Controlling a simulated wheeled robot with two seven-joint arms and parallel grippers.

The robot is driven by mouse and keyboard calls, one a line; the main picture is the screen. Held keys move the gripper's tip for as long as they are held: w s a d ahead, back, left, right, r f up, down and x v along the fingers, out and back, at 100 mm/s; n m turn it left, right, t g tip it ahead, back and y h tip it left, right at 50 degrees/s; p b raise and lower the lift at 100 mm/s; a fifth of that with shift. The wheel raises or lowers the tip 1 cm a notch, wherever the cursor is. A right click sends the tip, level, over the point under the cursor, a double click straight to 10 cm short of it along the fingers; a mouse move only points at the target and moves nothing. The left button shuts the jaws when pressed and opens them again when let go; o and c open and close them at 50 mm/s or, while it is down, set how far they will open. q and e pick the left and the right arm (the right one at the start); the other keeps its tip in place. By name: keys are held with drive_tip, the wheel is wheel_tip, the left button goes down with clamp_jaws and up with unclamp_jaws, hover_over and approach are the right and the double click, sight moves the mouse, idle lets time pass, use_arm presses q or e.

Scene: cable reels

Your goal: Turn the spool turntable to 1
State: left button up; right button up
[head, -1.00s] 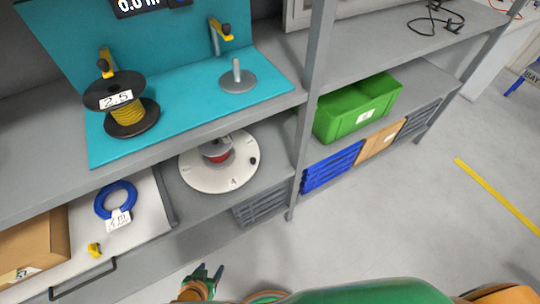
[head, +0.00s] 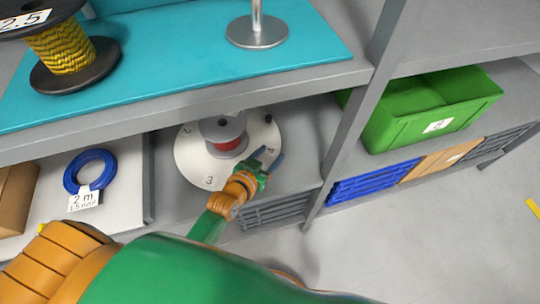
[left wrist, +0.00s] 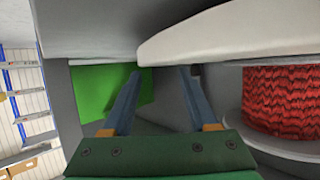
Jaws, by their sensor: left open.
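The white turntable (head: 190,160) sits on the lower shelf, with a spool of red cable (head: 228,144) at its middle. The number 3 shows at its front and a 4 at its right front. Other numbers are too hidden or small to read. A small dark knob (head: 268,118) stands near its right back rim. My left gripper (head: 268,160) is open and empty by the right front rim, short of the knob. The left wrist view shows the open fingers (left wrist: 160,85), the turntable (left wrist: 230,40) and red cable (left wrist: 278,98). My right gripper is not in view.
The upper shelf (head: 300,78) overhangs the turntable's back. A shelf post (head: 350,140) stands to the right, with a green bin (head: 430,110) beyond it. A blue cable coil (head: 90,172) lies on the left. A spool of yellow cable (head: 62,48) stands above.

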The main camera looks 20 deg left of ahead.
use_arm(q)
drive_tip(key=c, duration=0.4)
clamp_jaws()
idle(0.9)
drive_tip(key=shift+o, duration=2)
unclamp_jaws()
